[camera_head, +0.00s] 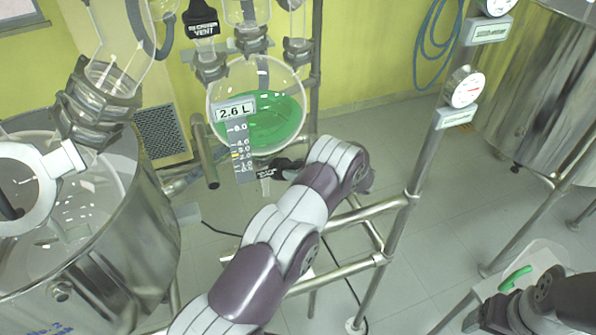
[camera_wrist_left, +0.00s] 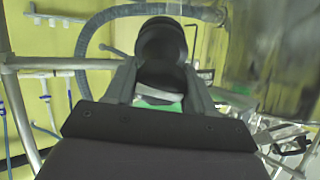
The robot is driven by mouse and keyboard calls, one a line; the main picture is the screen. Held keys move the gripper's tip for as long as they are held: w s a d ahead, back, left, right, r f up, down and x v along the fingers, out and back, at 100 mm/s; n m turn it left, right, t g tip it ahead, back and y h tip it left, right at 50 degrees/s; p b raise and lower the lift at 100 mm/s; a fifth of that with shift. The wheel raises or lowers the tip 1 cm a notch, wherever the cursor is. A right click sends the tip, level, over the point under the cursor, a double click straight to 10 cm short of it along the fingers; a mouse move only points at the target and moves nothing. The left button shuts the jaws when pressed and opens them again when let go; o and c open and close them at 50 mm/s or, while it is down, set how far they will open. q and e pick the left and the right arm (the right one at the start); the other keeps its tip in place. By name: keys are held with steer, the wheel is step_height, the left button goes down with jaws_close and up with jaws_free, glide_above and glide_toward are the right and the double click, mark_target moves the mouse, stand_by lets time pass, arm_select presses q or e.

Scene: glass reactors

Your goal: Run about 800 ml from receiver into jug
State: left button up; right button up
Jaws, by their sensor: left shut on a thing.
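The receiver (camera_head: 257,75) is a round glass vessel holding green liquid, with a 2.6 L display and a scale in front. A black-tagged drain handle (camera_head: 267,173) sits at its outlet below. My left gripper (camera_head: 288,165) is beside this handle, largely hidden by my arm. In the left wrist view, the gripper (camera_wrist_left: 160,88) is shut on a dark part, apparently the drain handle. A green patch shows between the fingers. A clear vessel with a green handle (camera_head: 516,277), apparently the jug, stands at lower right. Dark parts beside it seem to be my right arm; its jaws are unclear.
A large steel vessel (camera_head: 150,235) stands at left, with glassware above it. Steel rails (camera_head: 395,235) with gauges (camera_head: 464,88) rise right of my left arm. Another steel tank (camera_head: 530,75) is at upper right. Open tiled floor (camera_head: 445,210) lies between.

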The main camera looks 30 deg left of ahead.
arm_select(q)
steer(key=n+b, duration=0.3)
steer(key=n+g+b, duration=0.1)
steer(key=n+b, duration=0.5)
steer(key=shift+f, duration=0.35)
steer(key=n+b, duration=0.3)
steer(key=shift+g+h, duration=0.3)
steer(key=shift+g, duration=0.1)
steer(key=n+b, duration=0.5)
steer(key=n, duration=0.1)
steer(key=shift+n+h, duration=0.4)
steer(key=shift+r+n+h+b, duration=0.15)
steer(key=shift+n+b, duration=0.9)
steer(key=shift+n, duration=0.2)
steer(key=shift+r+n+h+b, duration=0.1)
steer(key=shift+n+h+b, duration=0.05)
steer(key=shift+n+b, duration=1)
steer(key=shift+r+n, duration=0.1)
steer(key=shift+n, duration=0.2)
steer(key=o, duration=1)
